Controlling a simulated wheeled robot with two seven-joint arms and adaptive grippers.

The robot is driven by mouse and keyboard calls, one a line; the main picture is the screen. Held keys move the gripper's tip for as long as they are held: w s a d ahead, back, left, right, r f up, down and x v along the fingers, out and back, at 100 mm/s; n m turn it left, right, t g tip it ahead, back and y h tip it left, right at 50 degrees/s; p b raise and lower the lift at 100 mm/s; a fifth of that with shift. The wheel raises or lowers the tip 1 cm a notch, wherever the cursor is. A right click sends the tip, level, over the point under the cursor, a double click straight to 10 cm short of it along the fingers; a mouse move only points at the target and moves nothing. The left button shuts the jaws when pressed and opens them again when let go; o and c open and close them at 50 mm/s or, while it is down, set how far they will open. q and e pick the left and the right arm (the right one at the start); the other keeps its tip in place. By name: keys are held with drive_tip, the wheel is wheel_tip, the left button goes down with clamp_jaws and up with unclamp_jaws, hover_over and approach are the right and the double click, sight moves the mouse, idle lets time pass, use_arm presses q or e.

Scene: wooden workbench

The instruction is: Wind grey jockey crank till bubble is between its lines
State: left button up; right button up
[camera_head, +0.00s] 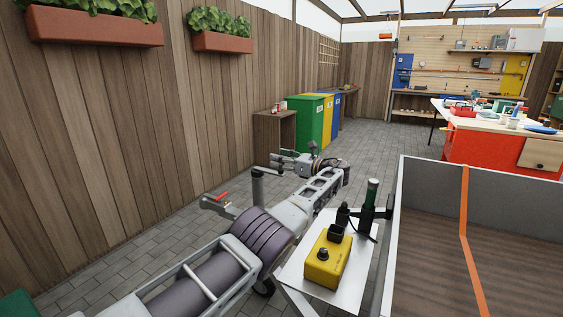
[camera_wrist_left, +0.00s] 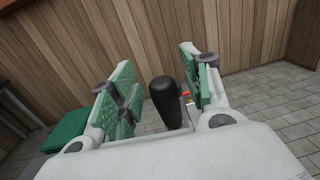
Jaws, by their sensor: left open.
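A dark upright handle (camera_head: 258,187), apparently the jockey crank's grip, stands left of my arm in the head view. In the left wrist view the black grip (camera_wrist_left: 165,103) shows between the finger pads, nearer the right-hand pad; I cannot tell whether they touch. My left gripper (camera_head: 280,160) is open, its fingers pointing left close to the grip's top. It also shows in the left wrist view (camera_wrist_left: 155,95) with green pads spread. My right gripper is not in view.
A yellow box (camera_head: 328,262) with a black knob stands on a white plate (camera_head: 295,272). Beside it is a green-topped dark post (camera_head: 372,190). The trailer bed (camera_head: 520,262) fills the right. A grey coupling with a red lever (camera_head: 222,196) lies left. Paving is open beyond.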

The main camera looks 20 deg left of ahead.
use_arm(q)
drive_tip(key=shift+r, duration=4.55)
